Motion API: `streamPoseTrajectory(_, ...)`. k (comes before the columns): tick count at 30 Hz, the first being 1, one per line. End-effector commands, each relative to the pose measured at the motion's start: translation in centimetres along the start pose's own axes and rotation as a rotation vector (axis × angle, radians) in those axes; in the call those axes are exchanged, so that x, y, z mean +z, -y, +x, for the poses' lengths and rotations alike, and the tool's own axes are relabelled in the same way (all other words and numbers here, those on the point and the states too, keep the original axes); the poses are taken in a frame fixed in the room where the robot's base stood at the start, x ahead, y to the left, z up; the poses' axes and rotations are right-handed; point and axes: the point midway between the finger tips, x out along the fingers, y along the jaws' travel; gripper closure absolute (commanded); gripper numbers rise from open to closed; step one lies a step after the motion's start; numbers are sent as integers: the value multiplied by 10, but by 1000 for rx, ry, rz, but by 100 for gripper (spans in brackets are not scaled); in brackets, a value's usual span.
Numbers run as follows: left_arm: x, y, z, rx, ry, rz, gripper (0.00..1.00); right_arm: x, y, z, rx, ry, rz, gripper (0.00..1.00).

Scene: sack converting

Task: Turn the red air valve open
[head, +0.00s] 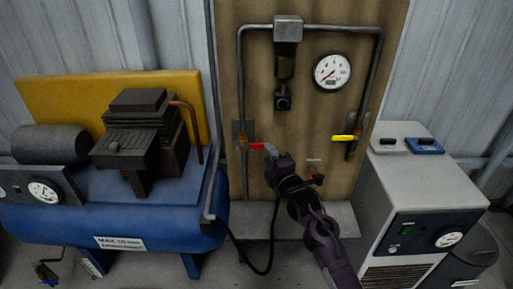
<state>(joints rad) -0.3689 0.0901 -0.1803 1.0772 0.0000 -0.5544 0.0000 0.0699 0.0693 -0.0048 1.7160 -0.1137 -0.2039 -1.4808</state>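The red air valve handle (257,146) sits on the left vertical pipe of the wooden board. It points roughly sideways to the right, across the pipe's direction. My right gripper (272,153) is at the right end of the red handle, touching it or very close. The gripper is dark and partly covers the handle's end. I cannot tell whether its fingers are closed on the handle. My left gripper is not in view.
A yellow valve handle (343,138) is on the right pipe. A round gauge (332,71) hangs above it. A blue compressor tank (150,215) stands left, a grey cabinet (415,170) right. A black hose (240,252) hangs below the board.

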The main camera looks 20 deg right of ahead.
Motion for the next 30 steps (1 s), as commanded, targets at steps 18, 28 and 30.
streamPoseTrajectory(18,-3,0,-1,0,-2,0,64,0,1,59,-2,-1,3,62)
streamPoseTrajectory(28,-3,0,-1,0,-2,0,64,-1,1,59,-2,-1,3,89)
streamPoseTrajectory(30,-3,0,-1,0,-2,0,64,-1,1,59,-2,-1,3,98)
